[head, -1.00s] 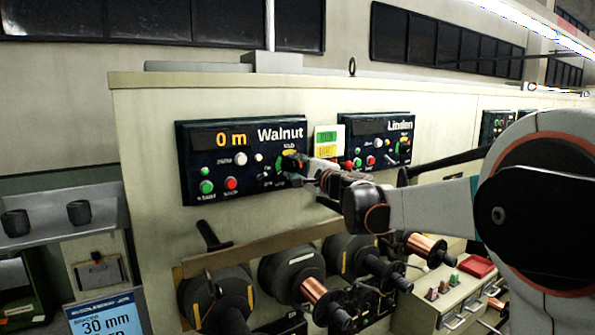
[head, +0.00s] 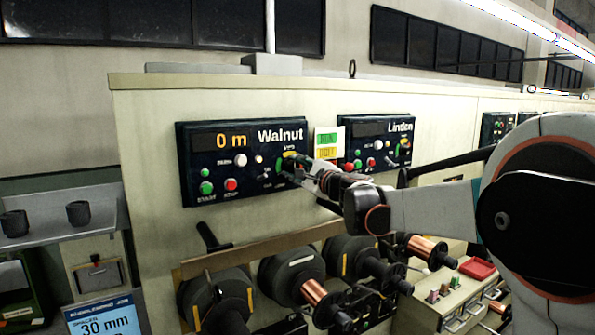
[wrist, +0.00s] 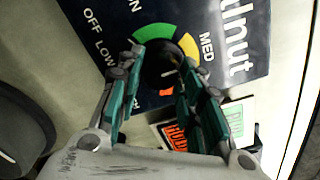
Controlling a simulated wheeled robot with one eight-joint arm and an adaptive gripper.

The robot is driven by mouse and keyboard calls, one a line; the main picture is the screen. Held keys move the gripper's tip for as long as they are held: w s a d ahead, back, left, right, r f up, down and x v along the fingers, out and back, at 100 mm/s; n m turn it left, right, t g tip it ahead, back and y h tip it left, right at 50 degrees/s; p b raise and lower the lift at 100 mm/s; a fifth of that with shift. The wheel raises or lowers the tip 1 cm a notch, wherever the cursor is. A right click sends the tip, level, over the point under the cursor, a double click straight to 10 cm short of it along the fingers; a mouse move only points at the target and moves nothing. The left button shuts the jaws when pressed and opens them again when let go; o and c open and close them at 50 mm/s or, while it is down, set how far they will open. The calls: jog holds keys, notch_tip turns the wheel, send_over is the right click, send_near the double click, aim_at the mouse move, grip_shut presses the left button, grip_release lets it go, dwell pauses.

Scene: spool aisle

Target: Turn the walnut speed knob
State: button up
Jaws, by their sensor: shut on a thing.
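The Walnut panel (head: 215,170) is a dark blue plate reading "0 m" on the wall of the machine. Its speed knob (wrist: 160,62) is a round black knob with a pale pointer line, ringed by green, yellow and orange arcs with OFF, LOW and MED lettering in the wrist view. My gripper (wrist: 160,75) has its two teal-padded fingers on either side of the knob, shut on it. In the head view my gripper (head: 291,168) reaches the panel's right side and hides most of the knob.
The Linden panel (head: 376,143) is to the right, with a green-and-yellow label card (head: 328,143) between the panels. Below are several spools, one with copper wire (head: 316,292). A shelf with two dark cups (head: 78,212) is at the left.

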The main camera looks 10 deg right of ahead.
jog(key=o, duration=1.1)
jog(key=shift+c, duration=0.2)
jog(key=v, duration=1.2)
jog(key=shift+s, duration=0.1)
jog(key=s+a+f+n+g+y+b, duration=0.1)
jog(key=s+a+f+n+g+b, duration=0.2)
jog(key=s+a+f+n+b, duration=0.45)
jog(key=s+a+f+n+g+y+b, duration=0.1)
jog(key=s+a+f+n+g+b, duration=0.15)
jog(key=s+a+f, duration=0.55)
jog(key=s+d+f+n+g+h+b, duration=0.1)
jog(key=s+d+f+n+h+b, duration=0.1)
jog(key=s+f, duration=0.4)
jog(key=s+d+f+n+g+h+b, duration=0.2)
jog(key=s+d+f+n+b, duration=0.3)
jog(key=f, duration=0.9)
jog(key=s+d+f+n+g+h+b, duration=0.1)
jog(key=s+d+f+n+h+b, duration=0.2)
jog(key=s+f, duration=0.6)
jog(key=shift+d+f+n+g+h+b, duration=0.35)
jog(key=shift+d+f+n+b, duration=0.25)
jog(key=shift+d+f+b, duration=0.25)
